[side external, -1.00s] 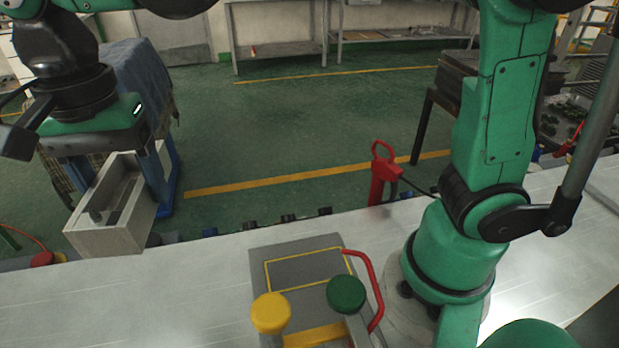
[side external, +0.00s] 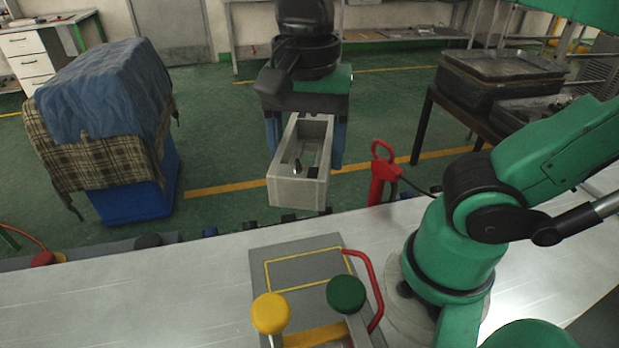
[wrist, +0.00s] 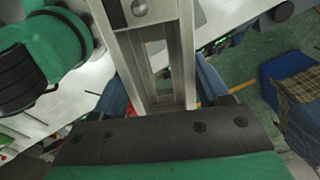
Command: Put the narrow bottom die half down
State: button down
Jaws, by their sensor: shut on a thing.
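The narrow bottom die half (side external: 297,194) is a long grey open box with a hollow in its top. My gripper (side external: 305,140) is shut on it, with a blue finger on each outer side. It hangs roughly level in the air, beyond the back edge of the bench as seen in the side view. In the wrist view the die half (wrist: 150,60) runs up the middle of the picture, between the blue fingers (wrist: 160,88).
The pale metal bench (side external: 120,290) is largely bare. On it stands a grey plate with a yellow outline (side external: 305,262), with yellow (side external: 271,313) and green (side external: 346,293) knobs and a red handle (side external: 367,285) nearby. A red post (side external: 383,175) stands behind the bench.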

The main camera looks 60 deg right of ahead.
aim_at(308, 269)
notch_tip(308, 269, down, 19)
jog(key=shift+r, duration=0.1)
dwell(0.8)
grip_release()
jog(key=shift+r, duration=5.8)
jog(key=w+d+n+t, duration=0.5)
jog(key=w+n+t, duration=0.2)
jog(key=n, duration=0.6)
jog(key=shift+w+r+n, duration=0.15)
jog(key=shift+w+n, duration=0.15)
jog(key=shift+w, duration=0.35)
